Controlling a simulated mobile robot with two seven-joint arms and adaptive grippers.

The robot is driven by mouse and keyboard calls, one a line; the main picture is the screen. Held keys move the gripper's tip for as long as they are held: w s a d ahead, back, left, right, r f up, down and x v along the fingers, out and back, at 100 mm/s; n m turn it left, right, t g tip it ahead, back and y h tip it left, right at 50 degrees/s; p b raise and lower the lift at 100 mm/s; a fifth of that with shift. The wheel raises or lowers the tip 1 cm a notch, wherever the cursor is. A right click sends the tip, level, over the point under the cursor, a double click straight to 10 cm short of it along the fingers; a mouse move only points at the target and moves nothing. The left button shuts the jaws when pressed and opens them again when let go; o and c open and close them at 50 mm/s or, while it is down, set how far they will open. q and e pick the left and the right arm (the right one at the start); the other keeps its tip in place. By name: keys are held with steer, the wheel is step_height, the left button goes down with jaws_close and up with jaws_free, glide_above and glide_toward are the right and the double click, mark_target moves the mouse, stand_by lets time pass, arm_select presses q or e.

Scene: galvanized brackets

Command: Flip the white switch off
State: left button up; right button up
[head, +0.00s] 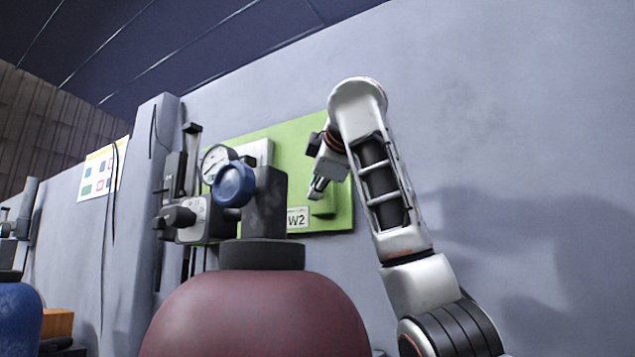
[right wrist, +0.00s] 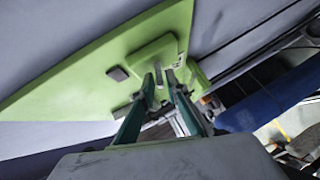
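A green panel (head: 341,214) is fixed to the grey wall, with a raised green block on its right part. In the right wrist view the panel (right wrist: 75,82) and its raised block (right wrist: 152,58) lie straight ahead of my right gripper. A small pale piece (right wrist: 159,94), perhaps the white switch, shows between the fingers; its position cannot be made out. My right gripper (head: 317,188) is in front of the block. In the right wrist view its two fingers (right wrist: 164,80) stand apart, pointing at the block. I cannot tell whether they touch anything. My left gripper is not in view.
A dark red cylinder (head: 255,318) with a gauge (head: 216,160) and blue knob (head: 234,184) stands in front, hiding the panel's left part. A W2 label (head: 297,219) is on the panel. A blue cylinder (head: 22,318) stands far left. Wall right of my arm is bare.

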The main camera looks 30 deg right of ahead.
jaws_close()
steer(key=shift+f, duration=0.1)
steer(key=f+n+t+b, duration=0.1)
steer(key=b, duration=0.2)
steer(key=shift+w+a+f+n+t+h, duration=0.1)
steer(key=shift+f+n+t+h, duration=0.15)
steer(key=shift+n+t+h, duration=0.15)
steer(key=shift+f+n+t+h+b, duration=0.25)
steer(key=shift+n+t+h+b, duration=0.05)
steer(key=shift+n+t+b, duration=0.25)
steer(key=shift+f+n+t, duration=0.1)
steer(key=shift+n+t, duration=0.15)
steer(key=shift+f+n+t, duration=0.25)
steer(key=shift+n+t, duration=0.75)
steer(key=shift+n, duration=0.1)
steer(key=shift+f, duration=0.1)
